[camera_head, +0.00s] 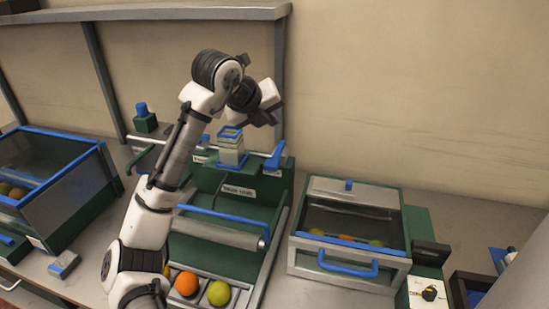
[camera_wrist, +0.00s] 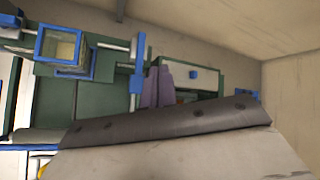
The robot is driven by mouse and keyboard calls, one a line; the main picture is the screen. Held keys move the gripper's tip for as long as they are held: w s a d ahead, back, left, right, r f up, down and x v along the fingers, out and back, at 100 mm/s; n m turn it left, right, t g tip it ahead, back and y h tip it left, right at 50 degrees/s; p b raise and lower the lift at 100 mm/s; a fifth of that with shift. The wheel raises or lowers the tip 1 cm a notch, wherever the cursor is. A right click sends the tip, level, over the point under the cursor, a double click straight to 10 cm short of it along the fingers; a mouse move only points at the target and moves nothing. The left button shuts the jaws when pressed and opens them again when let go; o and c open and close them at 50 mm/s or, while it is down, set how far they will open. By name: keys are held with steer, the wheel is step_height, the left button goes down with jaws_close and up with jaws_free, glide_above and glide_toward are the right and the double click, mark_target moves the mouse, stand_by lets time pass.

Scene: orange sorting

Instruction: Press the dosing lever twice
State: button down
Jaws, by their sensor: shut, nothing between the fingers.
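The dosing lever is most likely the blue handle (camera_head: 275,156) at the right end of a metal bar on the green machine. In the wrist view this blue handle (camera_wrist: 137,66) stands just left of my fingers. My gripper (camera_head: 264,118) is in the air above and slightly left of the handle in the head view. Its purple-grey fingers (camera_wrist: 158,78) are shut and empty. I cannot tell whether they touch the handle. A small clear box with a blue rim (camera_head: 230,133) sits left of the handle; it also shows in the wrist view (camera_wrist: 61,47).
An orange ball (camera_head: 186,284) and a yellow-green ball (camera_head: 219,293) lie in a tray at the machine's front. A lidded bin (camera_head: 347,262) with a blue handle stands right. A glass-topped case (camera_head: 62,185) stands left. A shelf (camera_head: 150,13) runs along the wall above.

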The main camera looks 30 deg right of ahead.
mark_target(271, 163)
steer(key=shift+a, duration=0.15)
steer(key=shift+f, duration=0.1)
step_height(271, 163, down, 9)
steer(key=b, duration=0.7)
steer(key=shift+r, duration=0.2)
stand_by(1.6)
steer(key=shift+f, duration=0.4)
steer(key=shift+f+b, duration=1.05)
steer(key=shift+f, duration=0.4)
stand_by(1.2)
steer(key=shift+r, duration=0.15)
stand_by(0.4)
steer(key=shift+r+p, duration=1.5)
steer(key=shift+r, duration=0.25)
